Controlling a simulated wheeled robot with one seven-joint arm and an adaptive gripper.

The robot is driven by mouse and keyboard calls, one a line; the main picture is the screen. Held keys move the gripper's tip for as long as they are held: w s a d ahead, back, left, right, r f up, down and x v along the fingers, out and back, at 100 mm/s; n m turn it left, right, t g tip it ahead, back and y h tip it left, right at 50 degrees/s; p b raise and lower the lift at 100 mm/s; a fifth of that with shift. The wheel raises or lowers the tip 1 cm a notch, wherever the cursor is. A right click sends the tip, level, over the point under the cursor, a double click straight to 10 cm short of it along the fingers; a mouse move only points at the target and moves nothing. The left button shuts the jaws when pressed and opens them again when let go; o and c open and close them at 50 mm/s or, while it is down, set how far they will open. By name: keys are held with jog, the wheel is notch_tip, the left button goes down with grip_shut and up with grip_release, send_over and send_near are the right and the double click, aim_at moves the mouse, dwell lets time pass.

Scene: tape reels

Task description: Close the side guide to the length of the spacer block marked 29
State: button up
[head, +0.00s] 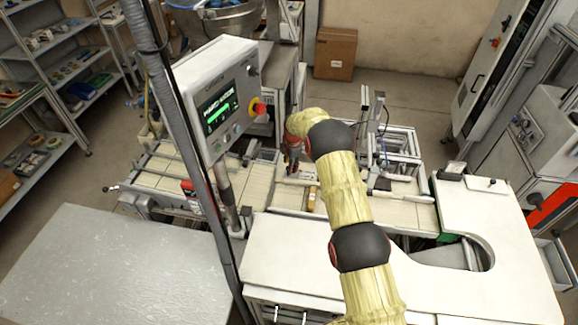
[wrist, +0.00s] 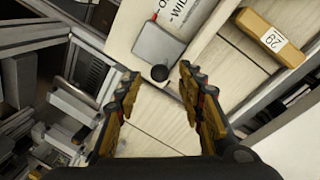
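The spacer block (wrist: 262,28), a yellow bar with a white label reading 29, lies at the upper right of the wrist view. In the head view a small yellow-orange block (head: 311,199) lies on the conveyor. My gripper (wrist: 158,78) is open, its two yellow fingers apart. A black knob (wrist: 160,73) on a grey metal plate (wrist: 155,45) shows between the fingertips; I cannot tell whether they touch it. In the head view my gripper (head: 292,155) is small and partly hidden.
The conveyor (head: 255,185) runs across the middle, with a metal frame fixture (head: 385,140) to the right. A control panel (head: 220,98) on a post stands at left. A white worktop (head: 300,265) is in front. Metal rails flank the gripper in the wrist view.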

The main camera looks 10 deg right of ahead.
jog(key=shift+w+f, duration=0.2)
jog(key=shift+f, duration=0.65)
jog(key=shift+c, duration=1)
jog(key=c, duration=0.8)
grip_shut()
